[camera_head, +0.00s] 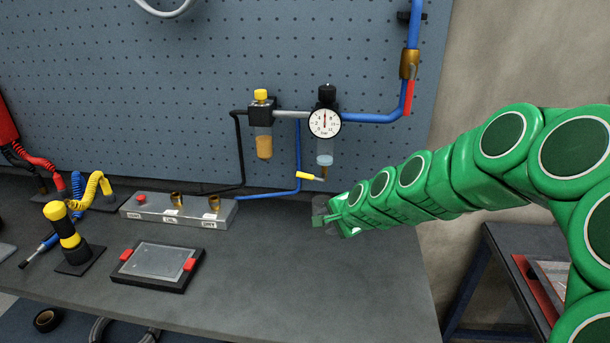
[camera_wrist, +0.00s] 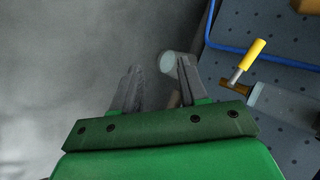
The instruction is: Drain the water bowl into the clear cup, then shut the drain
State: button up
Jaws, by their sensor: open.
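The clear water bowl (camera_head: 325,147) hangs under the regulator with the round gauge, with pale blue liquid low in it. It shows at the right edge of the wrist view (camera_wrist: 275,104). Its brass drain with a yellow lever (camera_head: 309,176) is below; the lever points left, and also shows in the wrist view (camera_wrist: 253,54). My gripper (camera_head: 327,216) is open, low over the bench, below and slightly right of the drain. A pale round clear shape, apparently the clear cup (camera_wrist: 168,64), shows by the right finger, partly hidden. Whether it lies between the fingers I cannot tell.
An amber bowl (camera_head: 264,146) hangs left of the water bowl. Blue hose (camera_head: 298,150) runs down to a grey manifold (camera_head: 150,208) on the bench. A tablet-like panel (camera_head: 158,264) and a yellow-black cylinder (camera_head: 68,235) stand left. The front right bench is clear.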

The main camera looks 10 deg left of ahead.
aim_at(308, 178)
jog(key=w+a+r+m+t, duration=0.1)
jog(key=w+m+t, duration=0.1)
jog(key=w+a+r+m+t, duration=0.2)
jog(key=w+t, duration=0.1)
jog(key=w+a+r+m+t+y, duration=0.1)
jog(key=w+a+m+t, duration=0.1)
jog(key=w+t, duration=0.1)
jog(key=shift+w+a+r+m, duration=0.15)
jog(key=shift+r+m, duration=0.15)
jog(key=shift+r, duration=0.1)
jog(key=shift+x, duration=3.8)
jog(key=shift+r, duration=0.15)
grip_shut()
